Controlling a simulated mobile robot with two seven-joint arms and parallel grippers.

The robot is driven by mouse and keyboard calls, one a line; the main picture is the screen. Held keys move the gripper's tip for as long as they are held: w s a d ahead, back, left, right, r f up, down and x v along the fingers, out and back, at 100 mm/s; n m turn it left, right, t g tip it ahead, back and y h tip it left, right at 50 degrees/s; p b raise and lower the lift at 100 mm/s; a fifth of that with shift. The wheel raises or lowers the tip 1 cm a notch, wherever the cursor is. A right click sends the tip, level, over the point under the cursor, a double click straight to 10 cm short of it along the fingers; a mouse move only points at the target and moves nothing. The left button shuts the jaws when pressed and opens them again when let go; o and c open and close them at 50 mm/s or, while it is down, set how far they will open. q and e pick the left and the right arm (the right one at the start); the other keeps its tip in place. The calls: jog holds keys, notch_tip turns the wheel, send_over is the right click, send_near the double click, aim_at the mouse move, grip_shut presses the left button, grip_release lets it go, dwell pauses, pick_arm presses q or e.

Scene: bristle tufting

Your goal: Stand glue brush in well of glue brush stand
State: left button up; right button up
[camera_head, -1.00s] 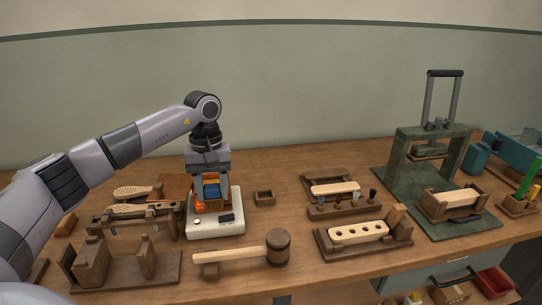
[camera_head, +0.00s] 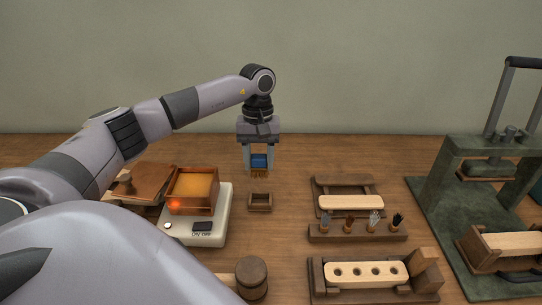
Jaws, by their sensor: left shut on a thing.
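My left gripper (camera_head: 259,170) points straight down and is shut on the glue brush (camera_head: 259,160). The brush has a blue body between the fingers, and its brown-orange bristles point down. A small open wooden box, which looks like the glue brush stand (camera_head: 260,208), sits on the bench just below the brush. The bristles are above the far side of its well and look apart from it. My right gripper is not in view.
A rack of small tufts (camera_head: 345,237) and a drilled brush block (camera_head: 365,274) lie to the right. A green press (camera_head: 460,165) stands far right. A mallet head (camera_head: 251,279) is in front.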

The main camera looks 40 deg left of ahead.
aim_at(259, 174)
pick_arm(q)
jog(key=shift+f, duration=0.25)
jog(key=shift+s+f+b, duration=0.1)
jog(key=shift+f+b, duration=0.65)
jog(key=shift+f, duration=0.1)
jog(key=shift+f+b, duration=0.75)
jog(key=shift+f, duration=0.35)
jog(key=shift+f, duration=0.1)
jog(key=shift+f+b, duration=1.7)
jog(key=shift+f, duration=0.7)
jog(key=shift+f, duration=0.35)
